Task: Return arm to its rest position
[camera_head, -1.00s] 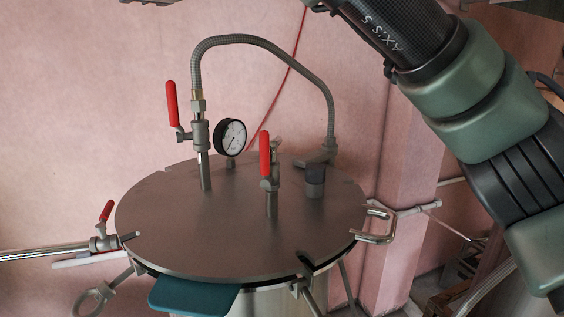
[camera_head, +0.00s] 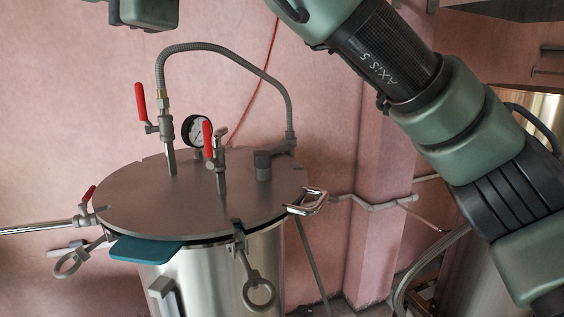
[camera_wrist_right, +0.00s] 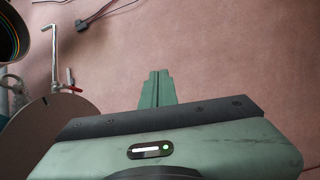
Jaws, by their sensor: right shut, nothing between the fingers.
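My right arm (camera_head: 455,120) comes in from the right of the head view and reaches up past the top edge. A green and black part of it (camera_head: 145,12) seems to show at the top left, but its fingers are not visible there. In the right wrist view my right gripper (camera_wrist_right: 157,88) has its green fingers together with nothing between them, in front of the pink wall. It is apart from the steel tank lid (camera_wrist_right: 45,140) at the left. My left gripper is in neither view.
A steel tank (camera_head: 225,270) with a round lid (camera_head: 150,205), red-handled valves (camera_head: 140,102), a gauge (camera_head: 197,132) and a bent hose (camera_head: 225,52) stands left of centre. A pink pillar (camera_head: 375,235) and pipe (camera_head: 375,206) are to its right.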

